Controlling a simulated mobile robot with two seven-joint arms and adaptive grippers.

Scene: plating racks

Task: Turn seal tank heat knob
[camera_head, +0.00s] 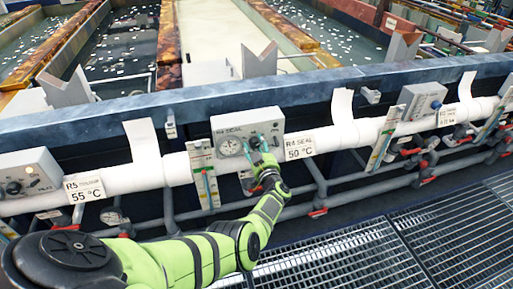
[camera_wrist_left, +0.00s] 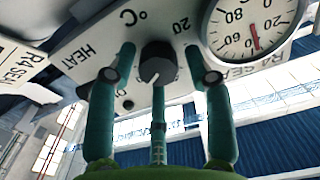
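The R4 SEAL control box (camera_head: 219,124) is a pale grey panel on the white pipe, with a round gauge on its left side. My left gripper (camera_head: 261,140) is at the right side of this box and hides its knob in the head view. In the left wrist view the dark heat knob (camera_wrist_left: 157,65) sits on the panel beside the lettering HEAT. The gauge (camera_wrist_left: 252,28) is at the upper right there. My right gripper is not in view.
A label reading R4 SEAL 50 °C (camera_head: 299,146) is right of the box. Other control boxes stand at left (camera_head: 28,172) and right (camera_head: 422,102). Pipes with red-handled valves run below. Tanks lie behind the blue beam (camera_head: 300,92). Grating (camera_head: 340,258) covers the floor.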

